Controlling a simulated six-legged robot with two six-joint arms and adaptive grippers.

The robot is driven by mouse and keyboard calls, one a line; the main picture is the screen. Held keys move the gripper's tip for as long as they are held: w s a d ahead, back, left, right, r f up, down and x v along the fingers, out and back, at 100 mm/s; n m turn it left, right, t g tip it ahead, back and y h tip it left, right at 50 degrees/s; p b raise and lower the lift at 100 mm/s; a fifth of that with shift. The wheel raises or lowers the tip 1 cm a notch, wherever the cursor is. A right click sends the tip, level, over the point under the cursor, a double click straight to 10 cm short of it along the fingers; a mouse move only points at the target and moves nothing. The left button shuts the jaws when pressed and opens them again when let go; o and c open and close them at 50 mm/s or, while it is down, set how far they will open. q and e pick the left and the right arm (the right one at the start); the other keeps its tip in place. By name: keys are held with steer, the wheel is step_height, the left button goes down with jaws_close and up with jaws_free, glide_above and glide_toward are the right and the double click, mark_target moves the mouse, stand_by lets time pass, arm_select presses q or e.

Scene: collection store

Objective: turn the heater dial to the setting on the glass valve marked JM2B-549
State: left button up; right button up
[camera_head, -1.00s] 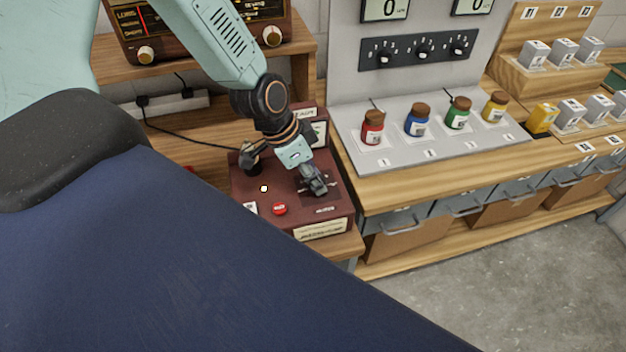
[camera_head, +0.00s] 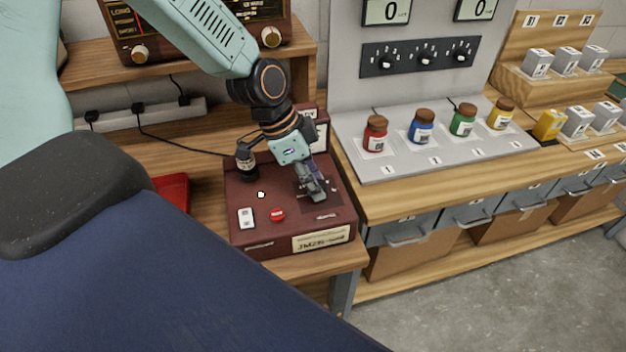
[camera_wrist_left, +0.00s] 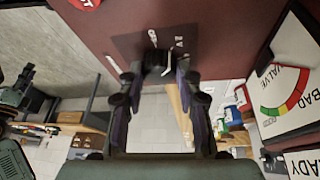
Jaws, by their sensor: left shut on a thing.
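A maroon tester box (camera_head: 262,232) stands on the wooden bench; its front plate reads JM2B and then blurs. My left gripper (camera_head: 317,194) points down at the right of its top panel. In the left wrist view my left gripper (camera_wrist_left: 157,78) is shut on a black dial (camera_wrist_left: 154,58), which I take as the heater dial. Its pointer and most of its scale are hidden or too small to read. A dark upright tube (camera_head: 246,166), seemingly the glass valve, stands at the box's back left. My right gripper is not in view.
On the box are a red button (camera_head: 277,215), a white switch (camera_head: 246,217) and a small light (camera_head: 261,195). A VALVE meter (camera_wrist_left: 290,88) shows in the wrist view. A red tray (camera_head: 172,190) lies left; several capped jars stand on a grey panel (camera_head: 385,172) at right.

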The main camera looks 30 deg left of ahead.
arm_select(q)
steer(key=o, duration=1.2)
steer(key=shift+w, duration=0.1)
steer(key=shift+c, duration=0.2)
steer(key=shift+r, duration=0.4)
steer(key=v, duration=0.6)
steer(key=shift+a+f, duration=0.1)
steer(key=shift+a+r, duration=0.1)
steer(key=shift+r, duration=0.3)
steer(key=shift+s+a, duration=0.1)
steer(key=shift+s, duration=0.15)
